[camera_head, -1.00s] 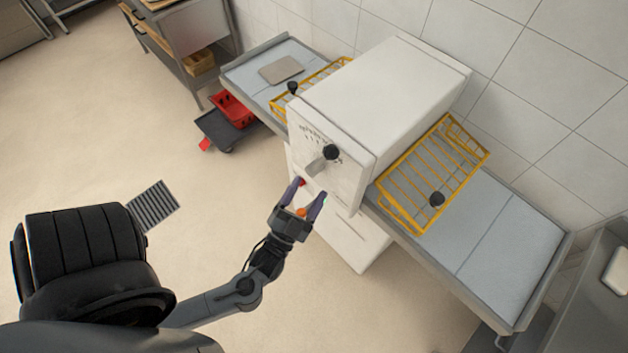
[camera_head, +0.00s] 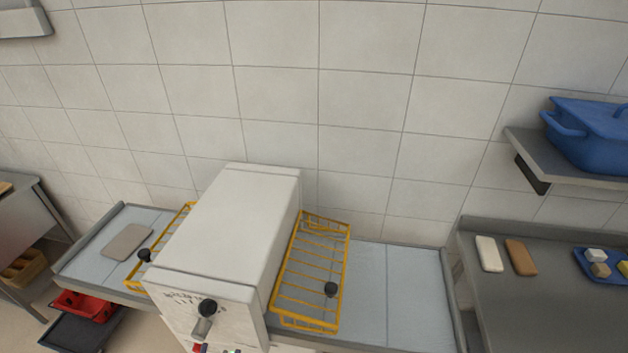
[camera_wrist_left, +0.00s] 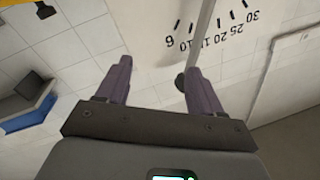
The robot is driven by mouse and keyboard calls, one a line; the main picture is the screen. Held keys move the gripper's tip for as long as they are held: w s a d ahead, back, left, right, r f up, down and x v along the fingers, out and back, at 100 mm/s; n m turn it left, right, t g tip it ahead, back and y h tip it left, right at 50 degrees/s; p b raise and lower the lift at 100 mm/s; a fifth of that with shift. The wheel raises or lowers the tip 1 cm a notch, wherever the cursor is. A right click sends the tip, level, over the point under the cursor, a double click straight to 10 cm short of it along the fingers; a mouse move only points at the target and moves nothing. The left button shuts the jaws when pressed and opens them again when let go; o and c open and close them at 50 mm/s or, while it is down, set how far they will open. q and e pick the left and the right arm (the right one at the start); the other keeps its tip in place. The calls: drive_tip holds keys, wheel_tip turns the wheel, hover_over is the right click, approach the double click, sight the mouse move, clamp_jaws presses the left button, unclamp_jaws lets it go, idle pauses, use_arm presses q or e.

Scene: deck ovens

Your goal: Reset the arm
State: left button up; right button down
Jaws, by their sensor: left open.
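The same front carries a black-knobbed lever (camera_head: 205,313) in the head view. My right gripper is not in view.
The white oven (camera_head: 230,215) stands between two yellow wire racks (camera_head: 318,260) on grey side tables. A grey pad (camera_head: 127,242) lies on the left table. A blue pot (camera_head: 590,140) is on a wall shelf at the right. Red crates (camera_head: 88,304) are at the lower left.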

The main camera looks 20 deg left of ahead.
use_arm(q)
drive_tip(key=w+d+f+g+h, duration=0.1)
drive_tip(key=d+f+g+h, duration=0.2)
drive_tip(key=d+g+h, duration=0.15)
drive_tip(key=s+d+f+g+h, duration=0.1)
drive_tip(key=s+d+f+g, duration=0.1)
drive_tip(key=s+g, duration=0.85)
wheel_tip(320, 180, up, 15)
drive_tip(key=p, duration=1.5)
drive_tip(key=shift+s+d+r+t, duration=0.2)
drive_tip(key=shift+s+d+t, duration=0.05)
drive_tip(key=shift+t, duration=0.05)
drive_tip(key=shift+f, duration=0.1)
wheel_tip(320, 180, down, 54)
drive_tip(key=b, duration=5.3)
drive_tip(key=shift+r, duration=0.25)
drive_tip(key=shift+r, duration=0.1)
